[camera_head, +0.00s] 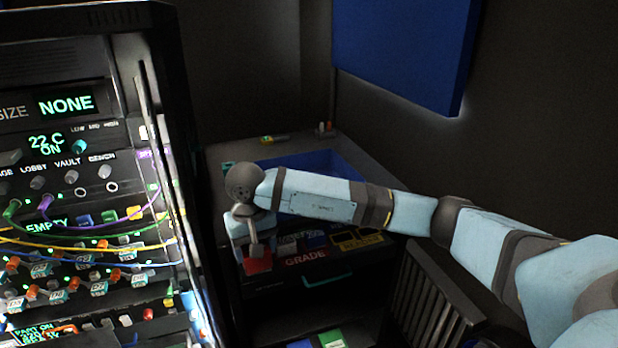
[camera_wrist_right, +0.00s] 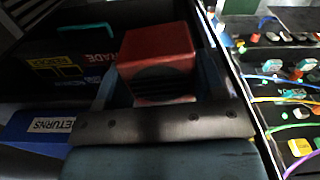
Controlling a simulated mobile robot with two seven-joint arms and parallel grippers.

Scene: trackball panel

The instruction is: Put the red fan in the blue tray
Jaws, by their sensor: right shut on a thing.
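The red fan (camera_head: 258,265) is a small boxy block at the front edge of the desk, beside the rack. It also shows in the right wrist view (camera_wrist_right: 157,48), where its round face is partly visible. My right gripper (camera_head: 254,247) is shut on it, with a finger on each side in the wrist view. The blue tray (camera_head: 335,160) is on the desk behind my right forearm, which hides part of it. A blue surface labelled RETURNS (camera_wrist_right: 40,127) shows at the left of the wrist view. My left gripper is not in view.
The tall rack (camera_head: 90,180) with knobs and coloured cables stands close left of my right gripper. A dark slatted thing (camera_head: 430,295) stands at the lower right. Small items (camera_head: 275,139) lie behind the tray. A blue panel (camera_head: 405,45) hangs on the wall.

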